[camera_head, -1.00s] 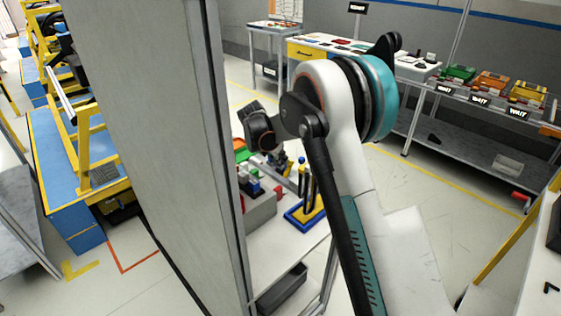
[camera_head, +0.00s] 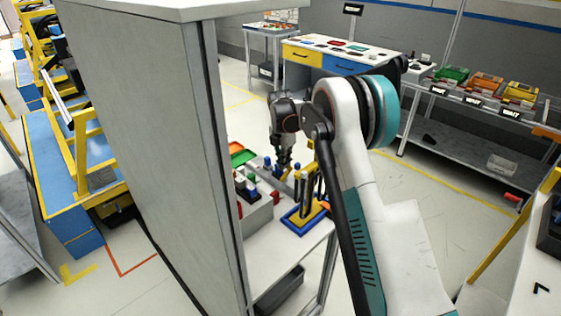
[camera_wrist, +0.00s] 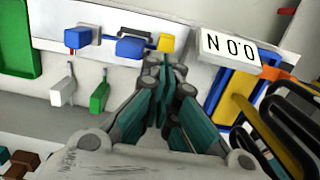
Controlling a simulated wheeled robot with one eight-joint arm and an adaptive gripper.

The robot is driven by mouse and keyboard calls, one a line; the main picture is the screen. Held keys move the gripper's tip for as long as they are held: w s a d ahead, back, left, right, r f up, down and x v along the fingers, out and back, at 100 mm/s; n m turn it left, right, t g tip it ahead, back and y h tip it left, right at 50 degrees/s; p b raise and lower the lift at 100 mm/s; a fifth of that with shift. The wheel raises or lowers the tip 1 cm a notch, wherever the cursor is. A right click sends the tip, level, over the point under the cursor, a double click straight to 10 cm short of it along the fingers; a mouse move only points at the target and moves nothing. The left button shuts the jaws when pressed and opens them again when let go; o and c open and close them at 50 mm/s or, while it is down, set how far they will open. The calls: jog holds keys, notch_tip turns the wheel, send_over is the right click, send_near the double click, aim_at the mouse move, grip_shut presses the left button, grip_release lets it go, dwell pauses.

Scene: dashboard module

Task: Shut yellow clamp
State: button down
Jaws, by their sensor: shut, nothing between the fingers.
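My gripper (camera_head: 284,166) points down over the white workbench, beside the light grey module. In the wrist view its fingers (camera_wrist: 164,72) are shut with nothing between them. A small yellow piece (camera_wrist: 166,43), possibly the yellow clamp, sits on the module just beyond the fingertips, at the right end of a row with two blue pieces (camera_wrist: 78,38). Contact with it cannot be told. Whether it is open or shut is unclear. A white lever (camera_wrist: 63,91) and a green lever (camera_wrist: 99,95) stand left of the fingers.
A white display (camera_wrist: 232,48) lies right of the fingertips. A blue-and-yellow tray (camera_head: 305,219) with tall dark upright parts stands close on the right. A tall grey panel (camera_head: 150,140) stands left of the bench. A green tray (camera_wrist: 17,38) is at far left.

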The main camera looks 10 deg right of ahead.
aim_at(291, 177)
jog(key=shift+w+d+f, duration=0.3)
jog(key=shift+w+d, duration=0.05)
jog(key=shift+d, duration=0.2)
jog(key=shift+w+d+f, duration=0.25)
jog(key=shift+w+d, duration=0.05)
jog(key=shift+d, duration=0.25)
jog(key=shift+w+d+f, duration=0.4)
jog(key=shift+d+f, duration=0.2)
jog(key=shift+d, duration=0.15)
jog(key=shift+f, duration=0.1)
